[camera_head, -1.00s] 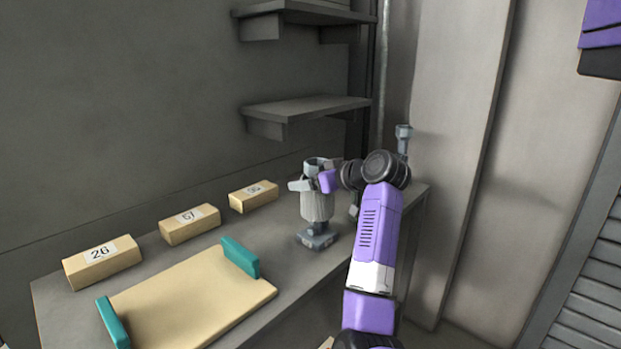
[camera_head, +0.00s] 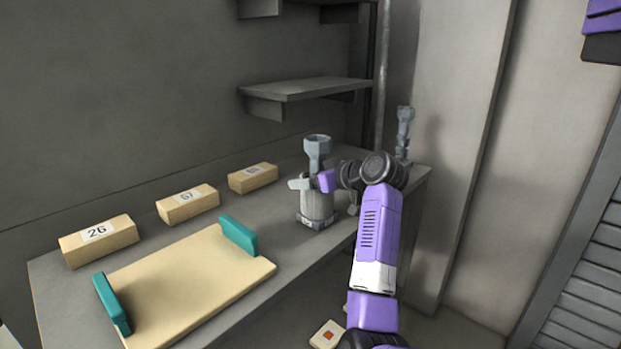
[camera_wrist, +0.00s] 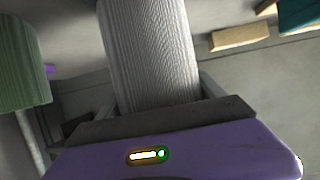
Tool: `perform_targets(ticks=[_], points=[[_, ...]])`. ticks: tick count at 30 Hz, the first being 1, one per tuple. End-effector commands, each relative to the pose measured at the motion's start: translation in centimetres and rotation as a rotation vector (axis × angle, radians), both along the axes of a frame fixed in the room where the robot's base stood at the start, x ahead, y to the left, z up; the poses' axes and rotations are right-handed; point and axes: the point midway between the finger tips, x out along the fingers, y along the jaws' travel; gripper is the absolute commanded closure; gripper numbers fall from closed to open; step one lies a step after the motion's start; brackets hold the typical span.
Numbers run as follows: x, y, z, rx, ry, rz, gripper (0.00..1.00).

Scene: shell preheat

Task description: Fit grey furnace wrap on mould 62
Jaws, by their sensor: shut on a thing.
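The grey furnace wrap (camera_head: 317,203) is a ribbed upright sleeve around the lower part of a pale grey mould (camera_head: 318,148) near the bench's front edge. The mould's cup-shaped top stands clear above the wrap. The wrap's lower edge is down at the mould's foot; I cannot tell if it touches. My gripper (camera_head: 303,184) is shut on the wrap near its upper end. In the wrist view the wrap (camera_wrist: 152,55) fills the middle between my fingers. The number on this mould's foot is too small to read.
A second grey mould (camera_head: 404,125) stands at the bench's right end. Labelled blocks (camera_head: 98,240) line the back. A tan board (camera_head: 190,285) with teal ends (camera_head: 238,236) lies left. A shelf (camera_head: 305,88) hangs behind. The wrist view shows a green cylinder (camera_wrist: 22,65) at left.

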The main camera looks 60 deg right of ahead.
Motion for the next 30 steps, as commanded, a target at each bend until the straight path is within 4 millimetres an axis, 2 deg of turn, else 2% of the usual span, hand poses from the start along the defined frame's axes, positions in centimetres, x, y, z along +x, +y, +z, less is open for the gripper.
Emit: perform_targets(ticks=[28, 29, 30], points=[[-0.01, 0.03, 0.00, 0.000, 0.000, 0.001, 0.63], [-0.01, 0.03, 0.00, 0.000, 0.000, 0.000, 0.19], [-0.01, 0.03, 0.00, 0.000, 0.000, 0.000, 0.11]])
